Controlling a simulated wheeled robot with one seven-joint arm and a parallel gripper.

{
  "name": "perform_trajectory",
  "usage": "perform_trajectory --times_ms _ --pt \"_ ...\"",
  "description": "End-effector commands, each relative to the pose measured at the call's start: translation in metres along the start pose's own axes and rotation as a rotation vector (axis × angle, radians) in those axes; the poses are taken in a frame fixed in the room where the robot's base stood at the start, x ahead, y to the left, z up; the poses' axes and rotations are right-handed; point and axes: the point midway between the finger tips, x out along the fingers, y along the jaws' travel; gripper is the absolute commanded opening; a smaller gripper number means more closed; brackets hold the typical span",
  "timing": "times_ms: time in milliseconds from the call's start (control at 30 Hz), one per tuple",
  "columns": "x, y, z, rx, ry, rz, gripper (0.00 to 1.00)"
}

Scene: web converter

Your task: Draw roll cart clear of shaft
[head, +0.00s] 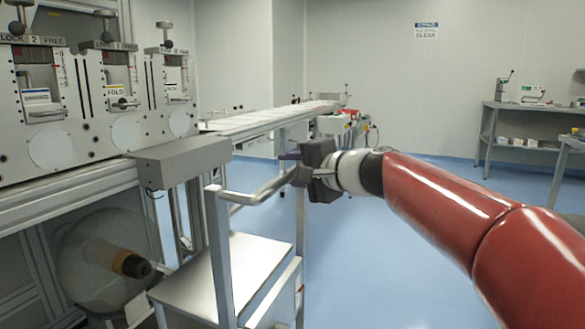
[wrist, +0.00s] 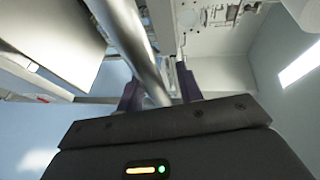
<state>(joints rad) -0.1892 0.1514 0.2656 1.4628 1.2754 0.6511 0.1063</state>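The roll cart (head: 222,277) has a pale flat top and a grey upright post (head: 217,250). A metal bar handle (head: 262,193) runs from the post to my gripper (head: 287,166). In the wrist view the handle (wrist: 137,50) passes between the two purple fingers of my gripper (wrist: 160,88). The fingers stand apart, with some gap showing on the right side of the bar, so my gripper looks open around it. A clear-wrapped roll (head: 97,252) with a brown core (head: 131,265) is at the lower left, beside the cart. The shaft is not clearly made out.
The converter machine (head: 75,110) with its panels and knobs fills the left. A grey beam (head: 180,160) juts out above the cart. A long conveyor table (head: 265,118) runs to the back. A workbench (head: 530,108) stands at the right. Blue floor (head: 350,270) is open right of the cart.

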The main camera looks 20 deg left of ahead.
Motion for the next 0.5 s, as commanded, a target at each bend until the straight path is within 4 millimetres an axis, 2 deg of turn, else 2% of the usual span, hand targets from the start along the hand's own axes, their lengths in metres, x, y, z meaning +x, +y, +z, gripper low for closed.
perform_trajectory --times_ms 133,400,500 --pt "-0.0002 0.0 0.0001 -0.001 0.0 0.0 0.35" --pt "-0.0005 0.0 0.0001 -0.001 0.0 0.0 0.0" --pt "-0.0005 0.0001 0.0001 -0.001 0.0 0.0 0.0"
